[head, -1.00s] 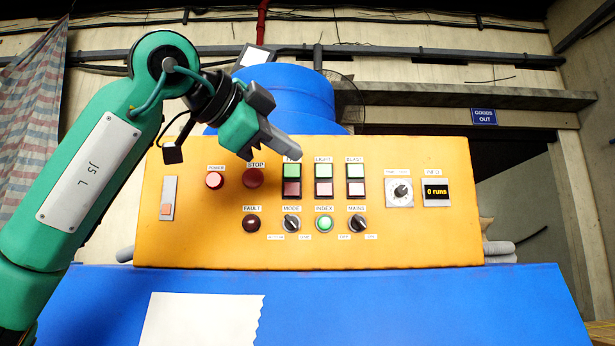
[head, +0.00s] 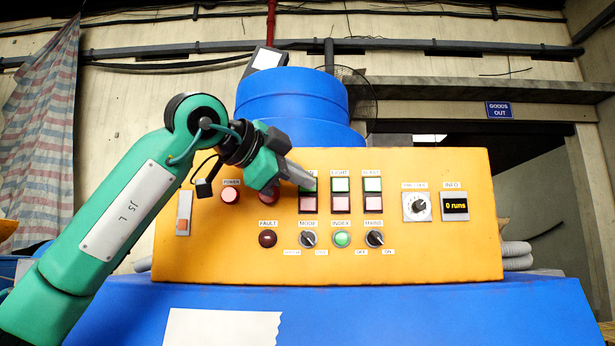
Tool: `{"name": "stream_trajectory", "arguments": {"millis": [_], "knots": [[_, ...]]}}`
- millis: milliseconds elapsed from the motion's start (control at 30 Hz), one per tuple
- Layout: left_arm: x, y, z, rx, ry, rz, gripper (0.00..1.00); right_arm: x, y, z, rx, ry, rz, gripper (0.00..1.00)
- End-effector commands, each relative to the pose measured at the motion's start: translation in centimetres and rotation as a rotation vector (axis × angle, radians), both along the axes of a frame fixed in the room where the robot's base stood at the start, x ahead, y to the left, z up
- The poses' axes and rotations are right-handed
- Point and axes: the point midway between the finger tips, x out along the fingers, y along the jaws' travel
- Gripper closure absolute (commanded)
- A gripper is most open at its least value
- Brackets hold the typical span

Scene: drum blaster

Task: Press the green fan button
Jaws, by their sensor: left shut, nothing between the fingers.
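The orange control panel (head: 400,262) faces me. The green fan button (head: 314,181) is the upper one of the leftmost button pair, and most of it is hidden behind my left gripper. The pink button (head: 308,203) of the same pair shows just below. My left gripper (head: 306,184) comes in from the upper left, shut and empty, with its fingertips in front of the fan button. I cannot tell whether they touch it. My right gripper is not in view.
The light pair (head: 341,202) and blast pair (head: 373,203) stand to the right of the fan pair. The index button (head: 341,239) and mode knob (head: 308,239) sit below. A blue drum (head: 291,95) rises behind.

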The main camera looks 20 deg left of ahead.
Motion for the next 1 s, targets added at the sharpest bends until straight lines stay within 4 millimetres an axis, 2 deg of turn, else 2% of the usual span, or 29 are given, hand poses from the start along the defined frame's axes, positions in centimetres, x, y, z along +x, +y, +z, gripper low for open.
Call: {"name": "stream_trajectory", "arguments": {"millis": [233, 1000], "knots": [[1.09, 0.32, -0.05, 0.0, 0.0, 0.0, 1.0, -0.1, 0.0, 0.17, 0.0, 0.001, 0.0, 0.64], [1.1, 0.31, -0.04, 0.001, 0.0, 0.0, 1.0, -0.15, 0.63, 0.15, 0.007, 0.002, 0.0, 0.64]]}}
